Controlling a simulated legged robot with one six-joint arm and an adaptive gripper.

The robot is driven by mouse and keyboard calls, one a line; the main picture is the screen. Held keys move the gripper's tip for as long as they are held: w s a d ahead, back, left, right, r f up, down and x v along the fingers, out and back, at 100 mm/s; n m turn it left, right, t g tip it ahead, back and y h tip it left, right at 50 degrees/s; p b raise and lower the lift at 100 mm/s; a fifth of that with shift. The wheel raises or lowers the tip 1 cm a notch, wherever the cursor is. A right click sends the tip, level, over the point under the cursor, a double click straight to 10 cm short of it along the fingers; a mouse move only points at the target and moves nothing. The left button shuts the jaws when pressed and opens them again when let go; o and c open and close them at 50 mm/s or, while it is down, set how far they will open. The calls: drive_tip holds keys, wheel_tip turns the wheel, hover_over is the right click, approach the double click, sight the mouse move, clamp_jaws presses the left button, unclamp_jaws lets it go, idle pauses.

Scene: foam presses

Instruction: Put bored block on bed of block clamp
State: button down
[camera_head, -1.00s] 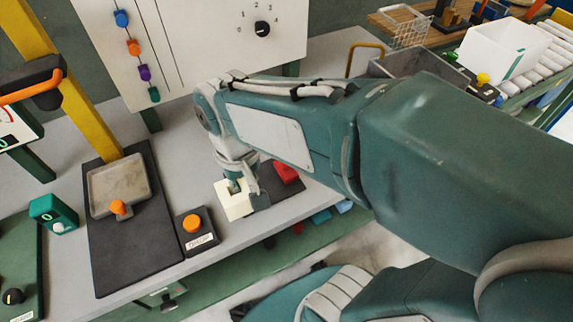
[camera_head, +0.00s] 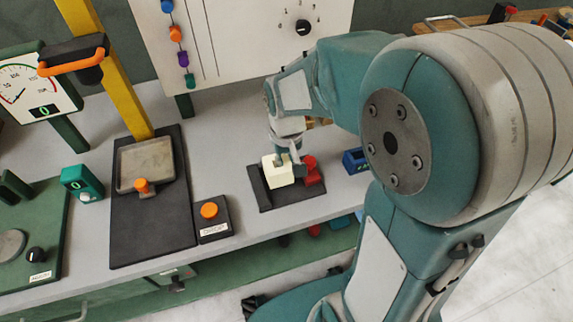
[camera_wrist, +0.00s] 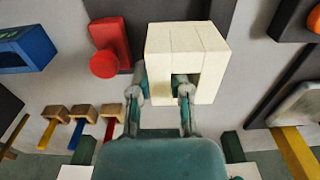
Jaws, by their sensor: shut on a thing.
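The cream bored block (camera_head: 278,174) is at my gripper (camera_head: 284,157), over the block clamp's dark bed (camera_head: 290,197). I cannot tell whether it touches the bed. The clamp's dark upright jaw is left of the block, and its red jaw and knob (camera_head: 312,176) are just to the right. In the wrist view, my gripper (camera_wrist: 163,88) is shut on the block (camera_wrist: 180,45): one finger is beside its left side, the other at the dark opening in its face. The clamp's red knob (camera_wrist: 104,62) shows left of the block there.
A dark box with an orange button (camera_head: 209,211) stands left of the clamp. Further left is a press with a tray (camera_head: 147,160) and yellow post. A blue block (camera_head: 354,160) lies right of the clamp. A white panel (camera_head: 245,40) stands behind.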

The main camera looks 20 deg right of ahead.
sight(283, 171)
drive_tip(key=shift+w+a+f, duration=0.25)
drive_tip(key=shift+w+f, duration=0.3)
drive_tip(key=shift+f, duration=0.15)
wheel_tip(283, 171, down, 3)
drive_tip(key=shift+w+d+f, duration=0.1)
drive_tip(key=shift+w, duration=0.05)
drive_tip(key=shift+d+f, duration=0.25)
drive_tip(key=shift+d, duration=0.05)
drive_tip(key=shift+a+f, duration=0.1)
drive_tip(key=c, duration=0.6)
unclamp_jaws()
drive_tip(key=shift+a, duration=0.15)
